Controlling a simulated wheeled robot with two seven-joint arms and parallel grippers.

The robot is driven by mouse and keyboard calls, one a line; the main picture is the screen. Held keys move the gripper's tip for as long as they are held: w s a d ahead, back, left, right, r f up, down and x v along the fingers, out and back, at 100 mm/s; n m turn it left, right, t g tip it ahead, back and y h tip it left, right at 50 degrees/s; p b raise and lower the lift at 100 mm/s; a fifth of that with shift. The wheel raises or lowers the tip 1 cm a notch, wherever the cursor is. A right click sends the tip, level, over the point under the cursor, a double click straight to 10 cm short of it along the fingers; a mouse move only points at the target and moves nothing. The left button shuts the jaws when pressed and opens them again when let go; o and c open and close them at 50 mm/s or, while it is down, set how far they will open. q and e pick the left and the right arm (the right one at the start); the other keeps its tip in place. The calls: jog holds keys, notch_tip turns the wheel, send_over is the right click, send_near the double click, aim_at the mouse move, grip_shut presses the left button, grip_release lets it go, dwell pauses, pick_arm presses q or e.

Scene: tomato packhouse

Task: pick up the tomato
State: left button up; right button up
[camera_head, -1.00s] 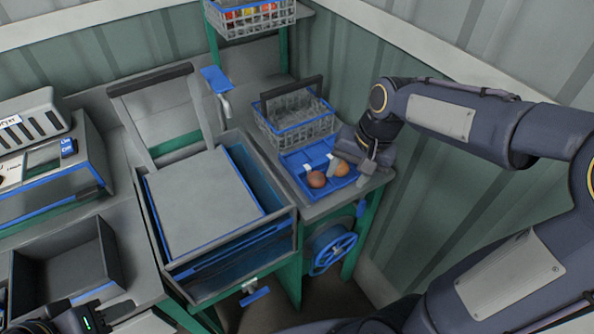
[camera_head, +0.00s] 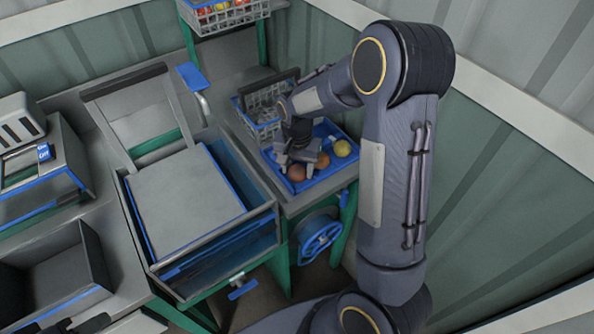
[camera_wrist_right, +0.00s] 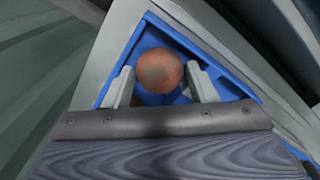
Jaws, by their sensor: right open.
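A reddish-orange tomato (camera_head: 296,173) lies in the front corner of a blue tray (camera_head: 330,172) on the bench. My right gripper (camera_head: 296,168) is open just above it, pointing down. In the right wrist view a tomato (camera_wrist_right: 160,70) shows between the two spread fingers of the right gripper (camera_wrist_right: 160,78), apart from both. It appears to be the front one. A second orange-red tomato (camera_head: 322,160) and a yellow one (camera_head: 342,148) lie to the right in the same tray. Only a dark bit of what may be my left gripper shows at the bottom left; its jaws are hidden.
A grey wire basket (camera_head: 262,108) stands behind the tray. A grey and blue bin with a flat lid (camera_head: 185,200) is left of it. A blue handwheel (camera_head: 320,236) sits below the tray. A basket of tomatoes (camera_head: 225,17) is on the shelf above.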

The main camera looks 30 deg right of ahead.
jog(key=shift+f, duration=0.3)
jog(key=c, duration=0.4)
jog(key=shift+r, duration=0.1)
